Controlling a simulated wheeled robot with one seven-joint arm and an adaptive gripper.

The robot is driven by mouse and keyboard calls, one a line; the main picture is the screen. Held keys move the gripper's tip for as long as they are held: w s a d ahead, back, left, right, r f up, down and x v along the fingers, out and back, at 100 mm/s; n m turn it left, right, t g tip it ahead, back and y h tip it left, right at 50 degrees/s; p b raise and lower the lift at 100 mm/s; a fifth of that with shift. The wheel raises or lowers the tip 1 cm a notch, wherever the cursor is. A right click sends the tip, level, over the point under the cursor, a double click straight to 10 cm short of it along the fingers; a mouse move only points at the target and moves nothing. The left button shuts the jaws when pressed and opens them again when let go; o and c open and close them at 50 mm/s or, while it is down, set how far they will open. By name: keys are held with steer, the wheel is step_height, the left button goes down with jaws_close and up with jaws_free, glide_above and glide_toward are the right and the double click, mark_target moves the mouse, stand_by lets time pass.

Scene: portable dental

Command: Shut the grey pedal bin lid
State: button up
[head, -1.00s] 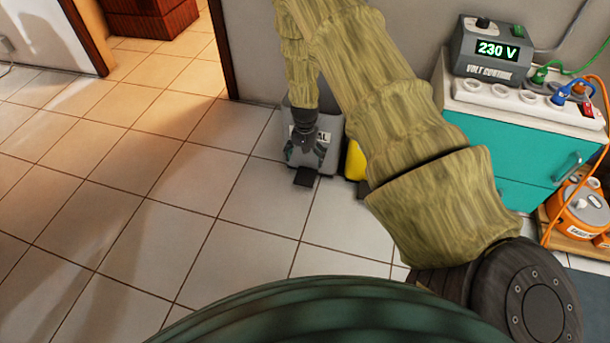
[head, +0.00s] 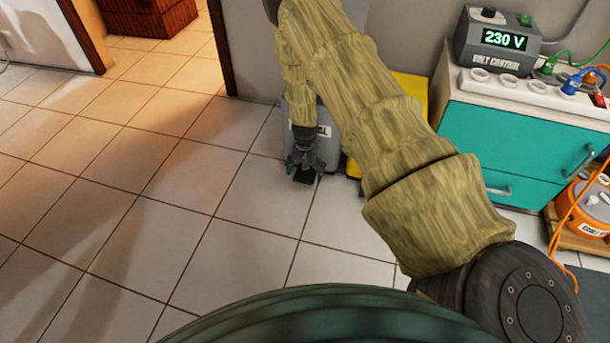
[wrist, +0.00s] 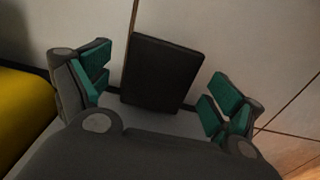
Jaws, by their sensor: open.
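The grey pedal bin (head: 327,151) stands against the wall in the head view, mostly hidden behind my arm. A white label shows on its front. The black pedal (head: 304,177) sticks out at the bin's foot, just above the floor. My gripper (head: 304,167) points down at the pedal, low in front of the bin. In the wrist view the pedal (wrist: 163,70) lies between my open, teal-padded fingers (wrist: 160,87), with clear gaps on both sides. I cannot tell whether anything touches it.
A yellow bin (head: 411,92) stands close to the right of the grey bin, also in the wrist view (wrist: 22,112). Further right are a teal cabinet (head: 525,140) with a volt control box (head: 500,42) on top and an orange device (head: 583,210). Tiled floor to the left is clear.

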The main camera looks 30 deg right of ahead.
steer(key=shift+f, duration=0.1)
steer(key=c, duration=1.5)
steer(key=shift+o, duration=0.2)
steer(key=shift+p, duration=0.55)
steer(key=shift+s+f+p, duration=0.1)
steer(key=shift+p, duration=0.2)
steer(key=shift+a+f, duration=0.15)
steer(key=shift+f, duration=0.15)
steer(key=o, duration=1.5)
steer(key=shift+f, duration=0.1)
steer(key=shift+c, duration=0.2)
